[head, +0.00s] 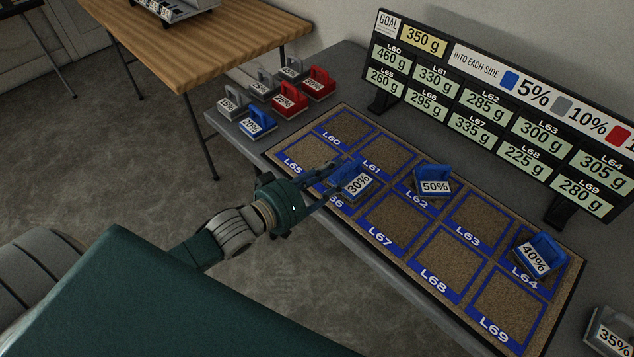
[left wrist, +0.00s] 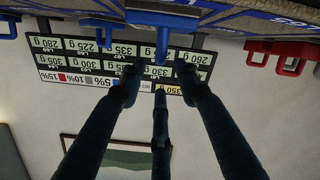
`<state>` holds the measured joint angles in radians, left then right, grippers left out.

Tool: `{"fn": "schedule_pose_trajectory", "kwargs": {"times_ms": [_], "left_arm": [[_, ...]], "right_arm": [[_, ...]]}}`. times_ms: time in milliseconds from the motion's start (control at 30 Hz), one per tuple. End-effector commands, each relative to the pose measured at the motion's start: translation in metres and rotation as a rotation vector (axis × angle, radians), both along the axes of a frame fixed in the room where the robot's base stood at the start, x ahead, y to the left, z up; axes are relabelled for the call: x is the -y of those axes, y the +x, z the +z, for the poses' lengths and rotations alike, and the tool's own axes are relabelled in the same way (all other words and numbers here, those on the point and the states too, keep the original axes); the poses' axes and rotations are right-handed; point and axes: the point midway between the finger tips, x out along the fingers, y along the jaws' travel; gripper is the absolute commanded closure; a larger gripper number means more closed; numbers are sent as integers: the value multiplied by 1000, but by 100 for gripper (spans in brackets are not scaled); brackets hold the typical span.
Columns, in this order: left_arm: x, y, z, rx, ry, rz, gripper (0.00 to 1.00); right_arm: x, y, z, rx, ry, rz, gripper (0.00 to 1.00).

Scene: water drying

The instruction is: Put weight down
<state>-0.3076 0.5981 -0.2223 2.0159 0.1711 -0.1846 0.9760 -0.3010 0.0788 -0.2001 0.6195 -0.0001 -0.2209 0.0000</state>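A blue weight marked 30% (head: 357,182) is on the brown mat (head: 400,212) at the L66 square in the head view. My left gripper (head: 335,183) reaches it from the left, its fingers spread at the weight's near side. In the left wrist view, the upside-down picture shows a blue handle (left wrist: 163,42) between the tips of my spread fingers (left wrist: 160,78). No finger is clearly closed on it. Part of the weight's base and the L66 square are hidden. My right gripper is not in view.
Blue weights marked 50% (head: 433,183) and 40% (head: 537,256) are at L62 and L64. Several grey, red and blue weights (head: 257,123) stand at the table's far left corner. A goal board (head: 500,100) rises behind the mat. A 35% weight (head: 610,335) is at lower right.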

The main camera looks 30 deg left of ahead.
Motion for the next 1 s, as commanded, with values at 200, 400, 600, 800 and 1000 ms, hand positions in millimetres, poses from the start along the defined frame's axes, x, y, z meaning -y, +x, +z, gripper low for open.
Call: {"fn": "schedule_pose_trajectory", "kwargs": {"times_ms": [200,400,600,800,1000], "left_arm": [[-13,-34,6,-3,1,0,67],[-18,-48,11,0,0,0,67],[-19,-49,12,1,0,1,67],[-19,-49,12,1,0,1,67],[-19,-49,11,-2,3,1,67]], "right_arm": [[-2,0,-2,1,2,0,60],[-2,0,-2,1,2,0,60],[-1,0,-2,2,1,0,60],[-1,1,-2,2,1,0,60],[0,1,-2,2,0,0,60]]}}
